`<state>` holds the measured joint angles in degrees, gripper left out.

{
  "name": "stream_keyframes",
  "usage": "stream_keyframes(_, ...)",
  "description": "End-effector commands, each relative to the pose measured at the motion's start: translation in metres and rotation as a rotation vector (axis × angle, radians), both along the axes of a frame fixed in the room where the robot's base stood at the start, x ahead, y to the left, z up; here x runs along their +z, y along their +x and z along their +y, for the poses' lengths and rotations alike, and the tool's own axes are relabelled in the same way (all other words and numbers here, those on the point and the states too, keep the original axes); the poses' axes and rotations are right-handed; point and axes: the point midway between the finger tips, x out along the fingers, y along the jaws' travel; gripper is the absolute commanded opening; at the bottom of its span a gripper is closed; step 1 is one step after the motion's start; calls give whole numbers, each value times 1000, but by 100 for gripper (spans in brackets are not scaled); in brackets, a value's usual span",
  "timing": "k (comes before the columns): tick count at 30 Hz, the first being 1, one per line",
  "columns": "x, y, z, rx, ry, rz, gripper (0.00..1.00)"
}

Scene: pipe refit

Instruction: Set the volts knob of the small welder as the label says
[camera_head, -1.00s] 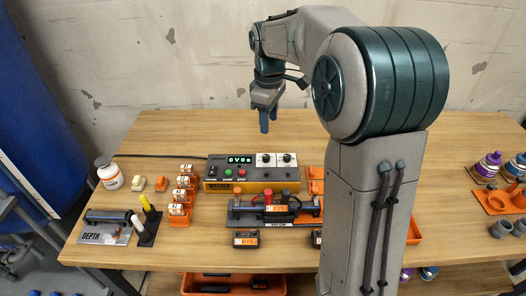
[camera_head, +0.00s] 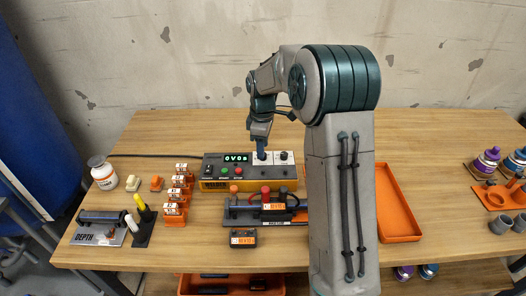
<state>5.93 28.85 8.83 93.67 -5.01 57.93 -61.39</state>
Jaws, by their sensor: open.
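The small welder (camera_head: 222,184) is a grey and orange box near the middle of the table, with a lit green display (camera_head: 236,157) and coloured buttons on its top. Two dark knobs sit on white plates on its right side. The right knob (camera_head: 284,156) shows clear. The left knob is mostly hidden behind my gripper (camera_head: 261,153). My gripper points down over the left white plate, fingers at or just above that knob; I cannot tell if they touch it. An orange label (camera_head: 243,239) lies on a dark block in front, its print too small to read.
A dark clamp fixture (camera_head: 265,208) stands in front of the welder. Orange numbered blocks (camera_head: 175,210) stand to its left, with a white bottle (camera_head: 103,174) farther left. An orange tray (camera_head: 398,232) lies right of my arm. The table behind the welder is clear.

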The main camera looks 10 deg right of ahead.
Motion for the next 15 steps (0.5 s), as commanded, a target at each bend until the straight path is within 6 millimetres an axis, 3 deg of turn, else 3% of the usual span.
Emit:
stream_keyframes(6,-22,0,0,0,0,0,44)
stream_keyframes(15,-25,0,0,0,0,-1,44)
